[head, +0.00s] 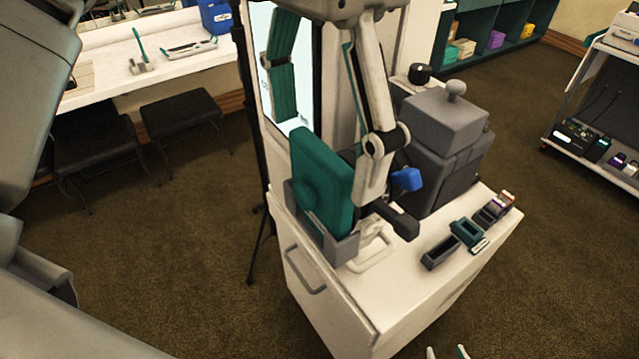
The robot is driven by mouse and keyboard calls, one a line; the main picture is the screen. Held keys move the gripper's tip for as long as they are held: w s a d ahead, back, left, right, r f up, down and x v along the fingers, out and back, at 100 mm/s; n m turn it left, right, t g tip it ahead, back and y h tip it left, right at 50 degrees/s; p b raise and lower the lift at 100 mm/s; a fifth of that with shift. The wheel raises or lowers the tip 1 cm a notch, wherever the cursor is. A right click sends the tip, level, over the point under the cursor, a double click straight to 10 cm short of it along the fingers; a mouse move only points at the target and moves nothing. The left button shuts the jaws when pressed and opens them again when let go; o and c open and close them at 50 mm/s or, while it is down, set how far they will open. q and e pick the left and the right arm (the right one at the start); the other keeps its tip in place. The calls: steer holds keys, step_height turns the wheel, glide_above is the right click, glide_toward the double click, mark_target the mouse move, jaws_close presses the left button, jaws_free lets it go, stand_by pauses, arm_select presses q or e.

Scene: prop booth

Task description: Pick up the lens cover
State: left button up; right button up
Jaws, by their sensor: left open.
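A thick teal block (318,170) with a round boss on its face stands upright in a grey holder (345,246) at the left end of the white cabinet top. It looks like the lens cover, but I cannot be certain. My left gripper (326,158) reaches down from the top with its fingers spread. One finger is at the upper left of the block, the other on its right. I cannot tell whether they touch it. Two fingertips of my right gripper (448,353) show apart at the bottom edge; the rest is cut off.
The white cabinet (325,308) also carries a dark grey device (440,125), a blue piece (407,179) and several small trays, one teal (467,232). Stools (182,112) and a counter (100,82) are left, a cart (600,100) right.

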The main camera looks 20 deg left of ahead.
mark_target(314, 196)
arm_select(q)
steer(key=shift+d+f, duration=0.15)
steer(key=shift+f, duration=1.8)
steer(key=c, duration=1.2)
steer(key=shift+r, duration=0.15)
